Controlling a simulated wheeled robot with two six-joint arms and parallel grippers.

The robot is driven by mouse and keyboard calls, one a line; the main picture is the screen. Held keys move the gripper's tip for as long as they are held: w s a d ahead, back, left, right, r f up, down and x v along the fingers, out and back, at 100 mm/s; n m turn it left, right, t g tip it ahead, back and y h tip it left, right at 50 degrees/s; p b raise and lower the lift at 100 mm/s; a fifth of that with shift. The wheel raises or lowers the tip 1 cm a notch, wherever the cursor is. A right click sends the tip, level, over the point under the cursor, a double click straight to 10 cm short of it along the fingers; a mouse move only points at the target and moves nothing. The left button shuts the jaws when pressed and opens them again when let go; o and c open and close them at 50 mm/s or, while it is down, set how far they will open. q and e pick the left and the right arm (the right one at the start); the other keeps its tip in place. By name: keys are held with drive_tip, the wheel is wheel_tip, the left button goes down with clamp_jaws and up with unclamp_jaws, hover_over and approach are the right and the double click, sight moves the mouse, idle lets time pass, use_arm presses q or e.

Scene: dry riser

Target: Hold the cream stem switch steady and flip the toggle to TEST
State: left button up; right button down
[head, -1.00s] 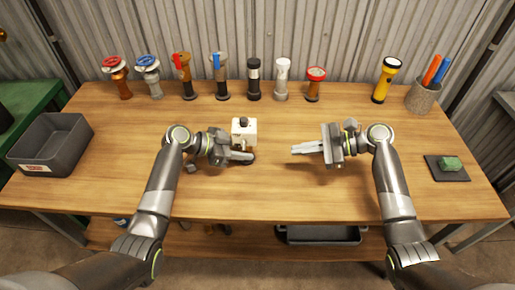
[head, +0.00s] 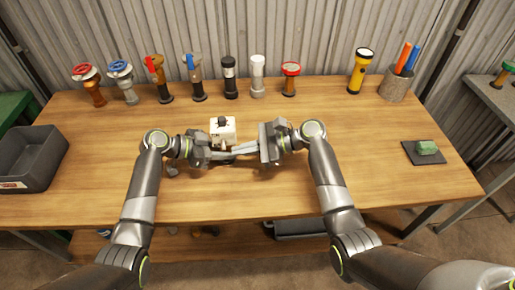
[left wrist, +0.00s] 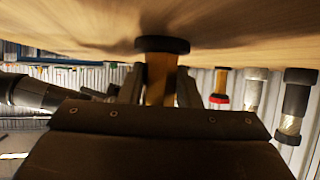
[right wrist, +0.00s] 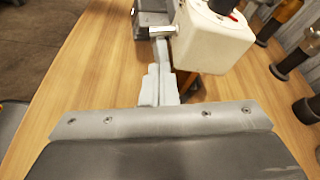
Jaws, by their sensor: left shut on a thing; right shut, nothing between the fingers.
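The cream stem switch (head: 222,131) stands on the wooden bench, a cream box with a dark knob on top. In the left wrist view, its brown stem (left wrist: 158,80) rises from a round black base (left wrist: 162,44). My left gripper (head: 224,159) is shut on that stem, below the box. My right gripper (right wrist: 161,60) is shut and empty. Its fingertips are at the near side of the switch, close beside the cream box (right wrist: 212,40) and near the left fingers. I cannot tell whether they touch it. The toggle and the TEST mark cannot be made out clearly.
A row of several valves and stem fittings (head: 229,78) stands along the back. A yellow flashlight (head: 360,72) and a pen cup (head: 395,88) are back right. A grey bin (head: 35,155) is at left, a dark mat (head: 436,157) with a green block at right. The bench front is mostly clear.

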drive_tip(key=shift+s+a+r, duration=0.35)
drive_tip(key=shift+a+r, duration=0.25)
drive_tip(key=shift+r, duration=0.25)
drive_tip(key=shift+s+r+m+g, duration=0.1)
drive_tip(key=shift+r+m+g, duration=0.2)
drive_tip(key=shift+m+g, duration=0.5)
drive_tip(key=shift+s+r+m+g, duration=0.1)
drive_tip(key=shift+r+m+g, duration=0.15)
drive_tip(key=shift+m, duration=0.45)
drive_tip(key=shift+r+m+g, duration=0.2)
drive_tip(key=shift+m+g, duration=0.05)
drive_tip(key=shift+m, duration=0.45)
drive_tip(key=shift+r, duration=0.1)
drive_tip(key=shift+r, duration=0.7)
drive_tip(key=shift+d+f, duration=0.1)
